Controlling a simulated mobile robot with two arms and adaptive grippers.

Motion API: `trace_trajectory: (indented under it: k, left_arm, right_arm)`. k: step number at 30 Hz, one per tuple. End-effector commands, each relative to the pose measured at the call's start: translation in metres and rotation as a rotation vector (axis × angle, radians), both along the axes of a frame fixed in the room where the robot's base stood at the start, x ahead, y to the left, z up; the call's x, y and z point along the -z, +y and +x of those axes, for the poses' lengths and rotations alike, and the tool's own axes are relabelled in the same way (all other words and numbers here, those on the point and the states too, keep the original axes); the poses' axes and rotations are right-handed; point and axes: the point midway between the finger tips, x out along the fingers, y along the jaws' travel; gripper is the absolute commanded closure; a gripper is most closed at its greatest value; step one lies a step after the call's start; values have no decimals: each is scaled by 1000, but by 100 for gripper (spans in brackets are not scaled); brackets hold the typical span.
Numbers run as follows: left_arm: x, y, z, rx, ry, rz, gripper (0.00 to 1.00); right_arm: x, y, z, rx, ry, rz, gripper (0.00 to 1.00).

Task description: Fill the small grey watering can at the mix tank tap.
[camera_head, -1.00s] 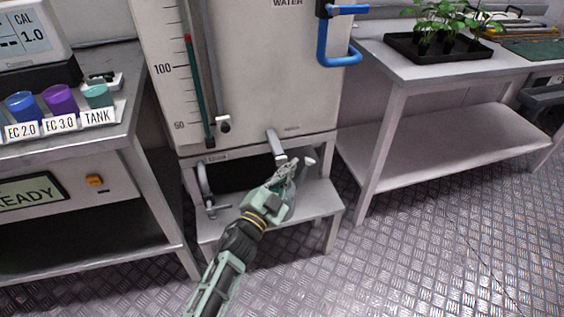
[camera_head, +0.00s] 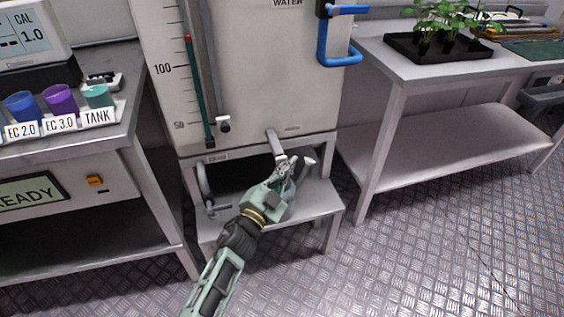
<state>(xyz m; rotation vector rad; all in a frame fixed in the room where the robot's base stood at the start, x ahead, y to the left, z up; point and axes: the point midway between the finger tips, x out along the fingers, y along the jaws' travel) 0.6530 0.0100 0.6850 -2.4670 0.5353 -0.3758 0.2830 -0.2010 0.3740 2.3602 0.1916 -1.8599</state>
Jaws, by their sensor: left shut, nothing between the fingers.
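The mix tank (camera_head: 260,70) is a pale box with a level scale, standing on a metal frame. Its tap (camera_head: 276,144) sticks out low on the front. My left gripper (camera_head: 286,166) is shut and empty, right at the tap's lower end; I cannot tell whether it touches. The small grey watering can (camera_head: 290,207) seems to stand on the low step under the tap. My gripper and wrist hide most of it, and its pale spout end (camera_head: 309,162) shows to the right of the fingers. My right gripper is not in view.
A low metal step (camera_head: 322,205) stands under the tank. A bench with colored cups (camera_head: 62,101) is at the left. A bench (camera_head: 440,68) with a seedling tray (camera_head: 400,48) is at the right. A blue pipe handle (camera_head: 338,62) juts from the tank. The floor at front right is clear.

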Motion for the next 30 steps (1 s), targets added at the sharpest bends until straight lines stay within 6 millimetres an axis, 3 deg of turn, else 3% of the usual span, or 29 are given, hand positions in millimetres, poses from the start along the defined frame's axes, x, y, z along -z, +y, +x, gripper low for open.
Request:
trace_trajectory:
  k: [30]
  left_arm:
    - [0,4,11,0,0,0,100]
  right_arm:
    - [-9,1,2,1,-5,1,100]
